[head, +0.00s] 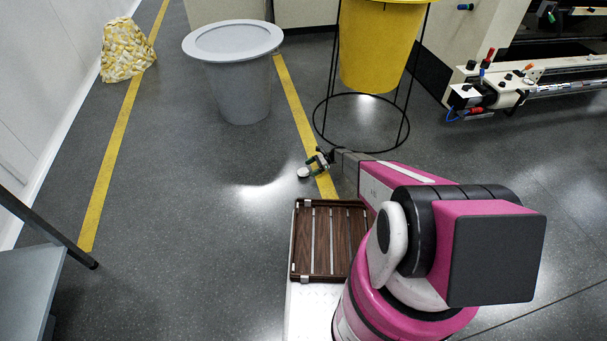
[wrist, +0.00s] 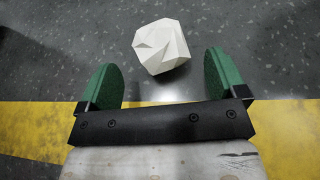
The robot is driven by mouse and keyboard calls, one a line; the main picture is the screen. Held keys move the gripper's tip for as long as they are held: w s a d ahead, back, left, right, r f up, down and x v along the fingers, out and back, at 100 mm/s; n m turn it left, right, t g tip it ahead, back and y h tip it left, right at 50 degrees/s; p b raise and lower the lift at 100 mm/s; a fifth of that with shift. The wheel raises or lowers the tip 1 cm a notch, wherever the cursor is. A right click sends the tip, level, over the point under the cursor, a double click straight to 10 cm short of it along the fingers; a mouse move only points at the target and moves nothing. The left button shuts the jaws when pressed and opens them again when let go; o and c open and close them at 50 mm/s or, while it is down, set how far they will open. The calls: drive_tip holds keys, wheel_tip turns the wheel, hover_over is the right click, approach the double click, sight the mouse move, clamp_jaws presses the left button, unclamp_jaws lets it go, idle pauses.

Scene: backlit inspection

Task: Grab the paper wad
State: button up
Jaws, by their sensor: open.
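The paper wad (wrist: 161,47) is a white, faceted lump on the grey floor. In the wrist view it lies just beyond my fingertips, roughly centred between them. In the head view the wad (head: 303,172) shows as a small white spot beside the yellow floor line. My gripper (wrist: 160,75) has two green fingers spread wide apart with nothing between them. In the head view my gripper (head: 318,160) is low over the yellow line, close to the wad.
A grey bin (head: 240,90) stands behind the wad. A yellow bin (head: 378,50) in a black wire stand (head: 322,115) is behind my gripper. A brown slatted tray (head: 330,242) is nearer. A patterned bag (head: 126,52) sits far left. The floor left of the wad is clear.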

sight(304, 172)
drive_tip(key=shift+x, duration=2.7)
drive_tip(key=shift+r, duration=0.15)
drive_tip(key=c, duration=1)
